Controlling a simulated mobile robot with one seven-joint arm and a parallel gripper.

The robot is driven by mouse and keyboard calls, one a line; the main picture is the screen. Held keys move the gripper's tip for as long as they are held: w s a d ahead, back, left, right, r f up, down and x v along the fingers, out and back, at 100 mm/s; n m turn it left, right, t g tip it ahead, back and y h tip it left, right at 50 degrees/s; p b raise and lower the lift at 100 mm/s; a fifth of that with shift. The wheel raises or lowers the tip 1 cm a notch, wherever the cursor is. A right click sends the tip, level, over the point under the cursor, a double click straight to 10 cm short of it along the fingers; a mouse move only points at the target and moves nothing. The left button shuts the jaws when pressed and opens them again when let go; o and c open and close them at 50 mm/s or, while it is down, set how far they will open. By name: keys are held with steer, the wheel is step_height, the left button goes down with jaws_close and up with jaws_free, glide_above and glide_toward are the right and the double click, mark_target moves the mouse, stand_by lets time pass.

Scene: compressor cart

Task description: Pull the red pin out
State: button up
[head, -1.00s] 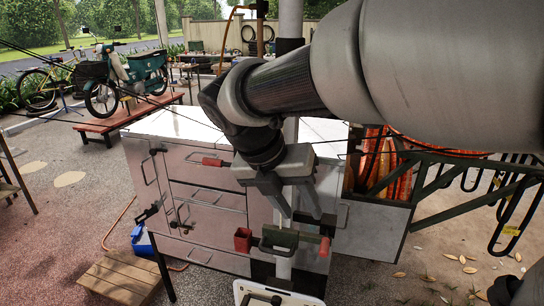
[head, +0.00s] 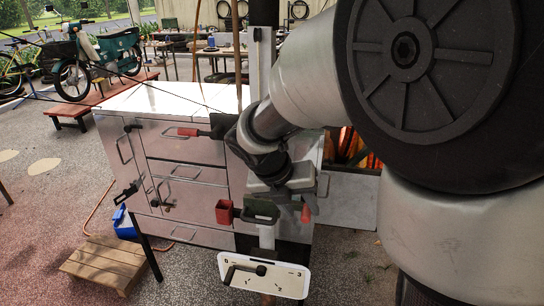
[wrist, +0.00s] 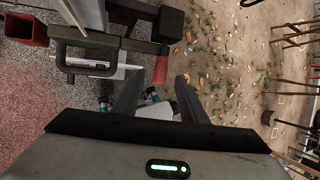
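The red pin (head: 306,213) sticks out at the right end of a dark green bracket (head: 261,209) on the post in front of the metal cart. In the wrist view the red pin (wrist: 161,68) lies just ahead of my fingertips, roughly in line with the gap between them. My gripper (wrist: 158,85) is open with nothing between its fingers. In the head view my gripper (head: 304,197) is close above and beside the pin; the fingers partly overlap the bracket area. I cannot tell whether they touch.
A red square tube (head: 224,212) is at the bracket's left end. A white numbered plate (head: 284,279) with a crank handle (head: 243,271) is below. The metal cart (head: 185,150) stands behind; a wooden step (head: 104,264) is at the lower left.

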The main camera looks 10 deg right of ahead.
steer(key=shift+x, duration=0.95)
jaws_close()
steer(key=s+a+p, duration=0.1)
steer(key=s+a, duration=0.1)
steer(key=s, duration=0.6)
steer(key=shift+s+a+p, duration=0.25)
steer(key=shift+a+p, duration=0.1)
stand_by(0.3)
stand_by(0.4)
